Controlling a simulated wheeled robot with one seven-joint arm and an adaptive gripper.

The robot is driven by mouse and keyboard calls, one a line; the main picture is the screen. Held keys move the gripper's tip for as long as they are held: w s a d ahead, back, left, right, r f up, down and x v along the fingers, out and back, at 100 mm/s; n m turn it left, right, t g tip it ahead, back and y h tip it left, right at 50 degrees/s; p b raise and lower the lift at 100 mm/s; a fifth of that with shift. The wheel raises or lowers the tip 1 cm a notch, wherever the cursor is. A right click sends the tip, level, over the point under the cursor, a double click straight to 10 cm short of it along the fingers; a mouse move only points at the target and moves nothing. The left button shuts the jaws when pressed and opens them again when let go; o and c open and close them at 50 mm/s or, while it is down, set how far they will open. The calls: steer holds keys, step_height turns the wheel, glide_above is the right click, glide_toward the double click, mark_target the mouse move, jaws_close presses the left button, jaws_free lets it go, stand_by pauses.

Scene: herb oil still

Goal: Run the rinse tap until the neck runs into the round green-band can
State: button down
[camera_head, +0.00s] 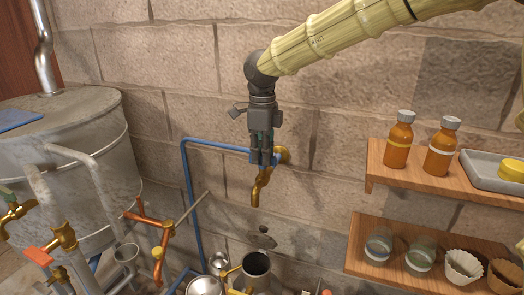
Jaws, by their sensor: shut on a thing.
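My gripper (261,157) points down in front of the block wall, shut around the top of a brass tap (260,188). A bit of teal shows between its fingers; most of the tap's handle is hidden by them. The tap's spout hangs below the fingers, and I see no stream from it. A blue pipe (187,185) runs along the wall to this tap. Below the spout stands a grey metal can (256,268), its lower part cut off by the frame. I cannot make out a green band on any can.
A large metal still (75,150) stands left, with an orange-handled tap (38,257) and a copper tap (158,235) near it. At right, an upper shelf (450,188) holds amber bottles and a tray; a lower shelf (352,262) holds jars and fluted cups.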

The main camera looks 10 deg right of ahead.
steer(key=n+p, duration=0.2)
steer(key=p, duration=0.1)
steer(key=r+n+p, duration=0.1)
steer(key=n+p, duration=0.1)
steer(key=p, duration=0.2)
steer(key=shift+n, duration=0.4)
steer(key=n+p, duration=0.5)
steer(key=p, duration=0.2)
steer(key=n+p, duration=0.2)
steer(key=n, duration=0.1)
steer(key=shift+f+n, duration=0.3)
steer(key=shift+n, duration=1.1)
steer(key=c, duration=1.5)
jaws_free()
steer(key=shift+f, duration=0.1)
